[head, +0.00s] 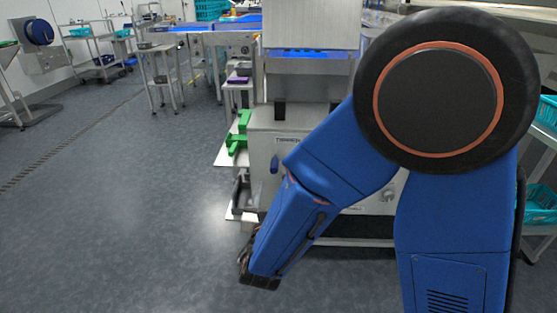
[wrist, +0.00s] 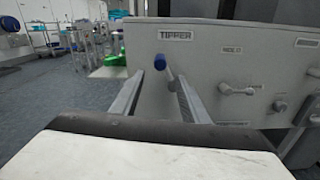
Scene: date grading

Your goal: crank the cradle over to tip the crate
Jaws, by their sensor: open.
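The grey tipper cabinet (head: 260,150) stands ahead, its front partly hidden by my blue arm. In the wrist view its panel (wrist: 225,45) carries the label TIPPER (wrist: 175,35). Just below that label is the blue crank knob (wrist: 168,62), which also shows in the head view (head: 274,164). My gripper (wrist: 160,77) is open, its two grey fingers pointing at the panel. The knob appears between the fingertips in the picture; no contact is visible, and how far beyond them it lies I cannot tell. I cannot make out the cradle or the crate.
Other handles (wrist: 237,90) sit on the panel right of the knob. Green items (head: 240,133) rest on a shelf left of the cabinet. A small wheeled table (head: 160,65) stands farther back. Teal crates (head: 545,112) are at the right edge. The floor to the left is clear.

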